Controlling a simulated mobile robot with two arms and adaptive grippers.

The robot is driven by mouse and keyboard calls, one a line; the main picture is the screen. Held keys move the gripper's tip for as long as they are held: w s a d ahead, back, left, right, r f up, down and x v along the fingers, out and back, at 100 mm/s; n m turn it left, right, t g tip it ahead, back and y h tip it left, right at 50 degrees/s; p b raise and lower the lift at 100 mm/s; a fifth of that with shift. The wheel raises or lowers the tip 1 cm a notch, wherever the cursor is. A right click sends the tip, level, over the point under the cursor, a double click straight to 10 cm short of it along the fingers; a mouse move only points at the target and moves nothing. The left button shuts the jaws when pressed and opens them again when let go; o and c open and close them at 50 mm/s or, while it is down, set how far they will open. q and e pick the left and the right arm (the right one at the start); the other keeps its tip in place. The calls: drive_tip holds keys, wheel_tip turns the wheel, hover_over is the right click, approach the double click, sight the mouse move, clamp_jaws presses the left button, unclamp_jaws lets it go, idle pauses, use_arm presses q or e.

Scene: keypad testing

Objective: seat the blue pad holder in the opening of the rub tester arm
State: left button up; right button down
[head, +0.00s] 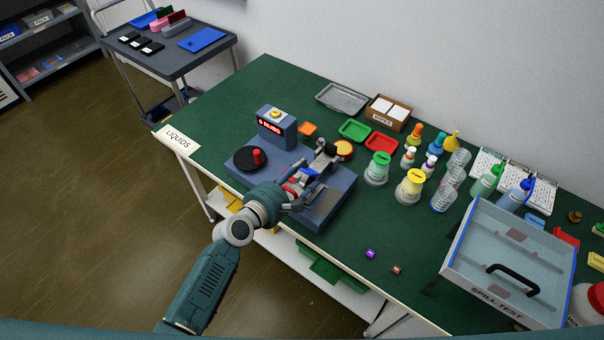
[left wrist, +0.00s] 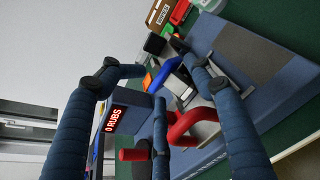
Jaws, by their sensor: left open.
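The rub tester (head: 322,213) is a blue-grey machine on the green table, with a "0 RUBS" display that also shows in the left wrist view (left wrist: 116,119). A small blue piece, which looks like the pad holder (head: 310,172), is at the tester's metal arm. It also shows in the left wrist view (left wrist: 163,77), tilted beside the pale metal frame (left wrist: 182,85); I cannot tell whether it is in the opening. My left gripper (head: 305,187) is open over the tester, its fingers around the blue piece, contact unclear. My right gripper is not in view.
A red handle (left wrist: 185,128) is close to my left fingers. A black disc with a red knob (head: 257,156) is on the tester's left. Flasks and bottles (head: 410,187) stand to the right, with a clear spill test box (head: 510,262) beyond.

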use_arm(q)
drive_tip(key=shift+s+a, duration=0.15)
drive_tip(key=shift+s, duration=0.1)
drive_tip(key=v, duration=1.1)
drive_tip(key=s+a+f+m+g+y+b, duration=0.1)
drive_tip(key=s+a+f+m+g+y, duration=0.2)
drive_tip(key=f, duration=0.8)
drive_tip(key=s+a+f+m, duration=0.3)
drive_tip(key=s+f+m, duration=0.15)
drive_tip(key=f, duration=0.55)
drive_tip(key=s+a+f+m+g+y+b, duration=0.1)
drive_tip(key=s+a+f+m+g+y, duration=0.3)
drive_tip(key=f, duration=0.7)
drive_tip(key=s+a+f+m+g, duration=0.1)
drive_tip(key=s+f+m, duration=0.3)
drive_tip(key=s, duration=0.6)
drive_tip(key=s+a+f+m+g+b, duration=0.1)
drive_tip(key=s+a+f+m, duration=0.2)
drive_tip(key=s+f+m, duration=0.2)
drive_tip(key=s+a+f+m+g+y+b, duration=0.1)
drive_tip(key=s+f+m, duration=0.4)
drive_tip(key=s+f, duration=0.5)
drive_tip(key=s+a+g, duration=0.1)
drive_tip(key=s, duration=0.5)
drive_tip(key=shift+a, duration=0.35)
drive_tip(key=shift+f, duration=0.1)
